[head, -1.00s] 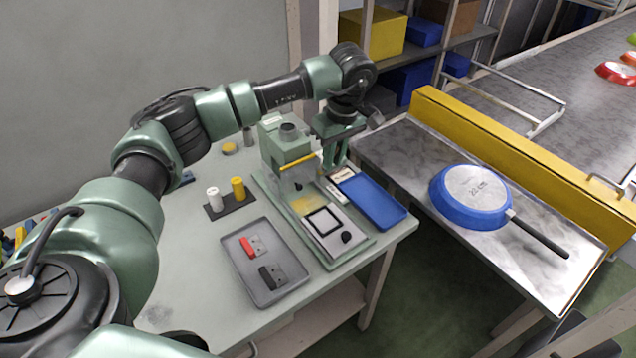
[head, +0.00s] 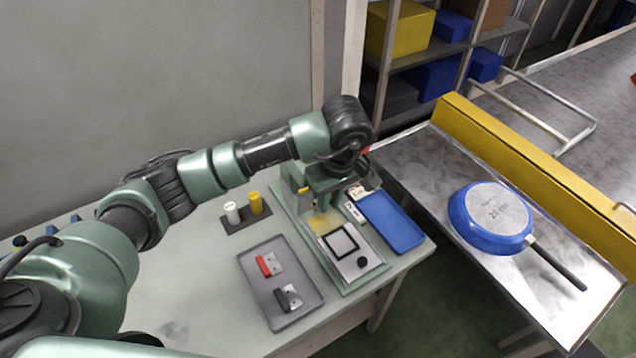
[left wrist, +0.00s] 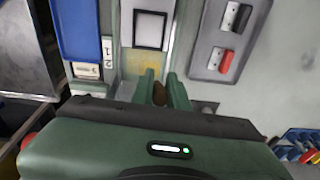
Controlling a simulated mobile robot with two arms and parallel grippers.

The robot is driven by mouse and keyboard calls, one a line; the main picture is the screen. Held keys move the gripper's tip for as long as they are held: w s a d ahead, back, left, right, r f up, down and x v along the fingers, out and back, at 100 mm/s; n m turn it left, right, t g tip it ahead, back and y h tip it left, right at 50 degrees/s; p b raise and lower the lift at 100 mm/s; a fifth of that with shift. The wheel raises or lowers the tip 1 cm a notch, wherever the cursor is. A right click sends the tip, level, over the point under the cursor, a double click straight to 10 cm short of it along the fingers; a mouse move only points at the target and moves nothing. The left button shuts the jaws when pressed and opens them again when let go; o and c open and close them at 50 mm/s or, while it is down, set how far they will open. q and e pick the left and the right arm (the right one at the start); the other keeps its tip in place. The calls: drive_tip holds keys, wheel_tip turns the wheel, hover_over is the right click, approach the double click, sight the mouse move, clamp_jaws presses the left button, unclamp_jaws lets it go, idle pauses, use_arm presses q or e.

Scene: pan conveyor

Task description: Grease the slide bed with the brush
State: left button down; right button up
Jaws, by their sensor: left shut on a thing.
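The slide bed (head: 328,244) is the long pale plate of the green machine, with a black-framed square pad on it. A yellowish patch (head: 324,223) lies on the bed behind that square. My left gripper (left wrist: 162,88) is shut on a brown piece, probably the brush (left wrist: 160,96); only a small part shows between the fingers. In the head view my left gripper (head: 323,197) is low over the back part of the bed, beside the machine's green head. The brush tip is hidden, so I cannot tell whether it touches the bed. My right gripper is not in view.
A blue tray (head: 391,222) lies right of the bed. A grey tray (head: 259,292) with a red and a dark block lies left. White (head: 232,212) and yellow (head: 256,203) cylinders stand behind it. A blue pan (head: 478,240) rests on the metal table to the right.

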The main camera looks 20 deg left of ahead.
use_arm(q)
wheel_tip(320, 180, down, 7)
drive_tip(key=b, duration=0.3)
drive_tip(key=shift+s+d+f, duration=0.1)
drive_tip(key=shift+s+f, duration=0.05)
drive_tip(key=shift+f+b, duration=0.3)
drive_tip(key=shift+b, duration=0.1)
drive_tip(key=shift+f, duration=0.1)
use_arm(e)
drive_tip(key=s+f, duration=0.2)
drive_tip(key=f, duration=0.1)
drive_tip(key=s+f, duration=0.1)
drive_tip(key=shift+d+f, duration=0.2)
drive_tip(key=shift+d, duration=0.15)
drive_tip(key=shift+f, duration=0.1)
